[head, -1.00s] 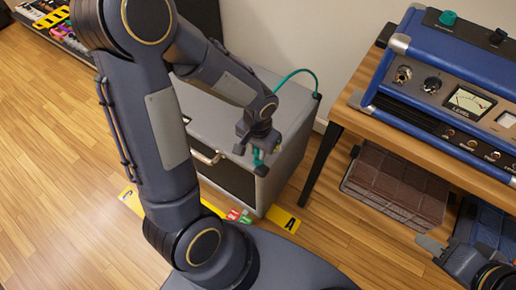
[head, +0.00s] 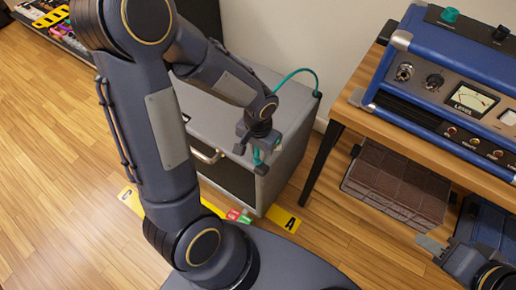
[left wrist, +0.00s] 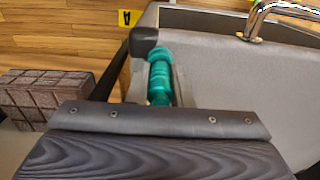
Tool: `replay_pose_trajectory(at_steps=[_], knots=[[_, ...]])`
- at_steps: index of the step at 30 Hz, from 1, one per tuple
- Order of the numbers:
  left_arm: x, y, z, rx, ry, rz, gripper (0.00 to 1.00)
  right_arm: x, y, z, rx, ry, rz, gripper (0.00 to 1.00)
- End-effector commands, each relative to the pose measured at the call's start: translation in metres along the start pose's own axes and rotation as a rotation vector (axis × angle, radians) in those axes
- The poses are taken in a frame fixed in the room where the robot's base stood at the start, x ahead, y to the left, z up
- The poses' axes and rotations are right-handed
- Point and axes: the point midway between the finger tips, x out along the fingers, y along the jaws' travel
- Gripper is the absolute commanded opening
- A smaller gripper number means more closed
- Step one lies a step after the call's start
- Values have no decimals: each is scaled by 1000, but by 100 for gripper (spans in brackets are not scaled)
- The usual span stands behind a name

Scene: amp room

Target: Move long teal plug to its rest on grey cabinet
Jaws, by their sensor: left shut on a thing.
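The long teal plug (head: 258,157) shows just below the fingers of my left gripper (head: 258,149) in the head view. It also shows between the fingers in the left wrist view (left wrist: 159,77). My left gripper is shut on it at the near right edge of the grey cabinet (head: 221,116). In the left wrist view the plug's far end lies over the dark corner cap of the cabinet (left wrist: 230,75). I cannot tell whether it touches. The plug's rest is not clearly visible. My right gripper (head: 440,250) is at the lower right, partly hidden, its opening unclear.
A teal cable (head: 300,71) arches above the cabinet's back corner. A metal handle (left wrist: 262,18) stands out from the cabinet. A wooden bench (head: 360,117) with a blue amplifier (head: 395,83) stands to the right. Open floor lies left.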

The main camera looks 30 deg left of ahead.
Motion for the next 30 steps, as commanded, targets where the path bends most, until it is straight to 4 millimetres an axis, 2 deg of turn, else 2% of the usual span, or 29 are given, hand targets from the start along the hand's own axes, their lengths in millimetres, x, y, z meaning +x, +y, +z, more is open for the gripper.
replay_pose_trajectory(at_steps=[25, 26, 30], knots=[[5, 0, 0, 0, 0, 0, 0, 4, 2, 2, 0, 0, 0, 36], [5, 0, 0, 0, 0, 0, 22, 4, 2, 2, 0, 0, 0, 36], [5, 0, 0, 0, 0, 0, 40, 4, 2, 2, 0, 0, 0, 36]])
